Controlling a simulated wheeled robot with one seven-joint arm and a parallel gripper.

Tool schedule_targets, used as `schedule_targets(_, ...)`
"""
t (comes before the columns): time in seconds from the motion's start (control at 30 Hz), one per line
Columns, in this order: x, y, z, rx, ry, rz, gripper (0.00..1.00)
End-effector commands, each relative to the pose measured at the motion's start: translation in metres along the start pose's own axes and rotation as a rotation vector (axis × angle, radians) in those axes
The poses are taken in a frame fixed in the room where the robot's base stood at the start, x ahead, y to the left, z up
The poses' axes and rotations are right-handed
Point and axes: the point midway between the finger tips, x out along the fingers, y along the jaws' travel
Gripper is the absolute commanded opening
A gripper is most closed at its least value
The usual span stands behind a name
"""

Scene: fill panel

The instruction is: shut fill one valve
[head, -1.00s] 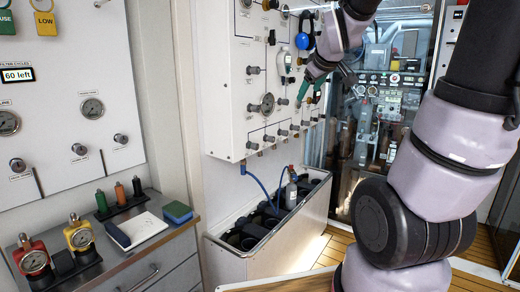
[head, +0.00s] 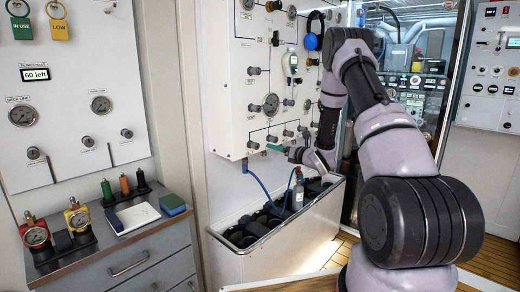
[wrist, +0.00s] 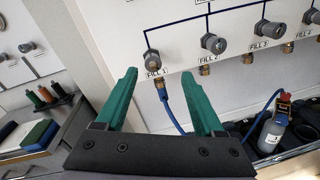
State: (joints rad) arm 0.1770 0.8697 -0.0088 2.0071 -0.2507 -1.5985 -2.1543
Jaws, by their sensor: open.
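The fill one valve is a grey round knob (wrist: 151,55) labelled FILL 1, at the left end of the bottom row on the white fill panel (wrist: 110,20). In the head view the knob (head: 252,145) is just left of my gripper (head: 272,148). In the wrist view my gripper (wrist: 159,74) has its two green fingers apart with nothing between them. The knob shows beyond and slightly above the fingertips, roughly between them, and looks apart from them. A blue hose (wrist: 172,105) hangs from the brass fitting below this knob.
FILL 2 (wrist: 214,43) and FILL 3 (wrist: 265,29) knobs sit to the right in the same row. Below the panel stands a white trough (head: 285,240) with dark cylinders and a grey bottle (head: 298,192). A counter (head: 125,240) with gauges and a notepad is at left.

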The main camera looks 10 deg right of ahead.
Motion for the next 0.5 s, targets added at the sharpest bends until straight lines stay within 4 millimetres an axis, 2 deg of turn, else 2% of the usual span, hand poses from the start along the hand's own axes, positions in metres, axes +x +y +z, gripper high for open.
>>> schedule_targets(0.03, -0.001, 0.000, -0.012, -0.040, -0.003, 0.024, 0.70)
schedule_targets(0.1, -0.002, 0.002, -0.020, -0.084, -0.012, 0.050, 0.70)
schedule_targets(0.27, 0.005, 0.004, -0.024, -0.116, -0.019, 0.068, 0.70)
schedule_targets(0.5, 0.047, 0.007, -0.023, -0.114, -0.020, 0.069, 0.70)
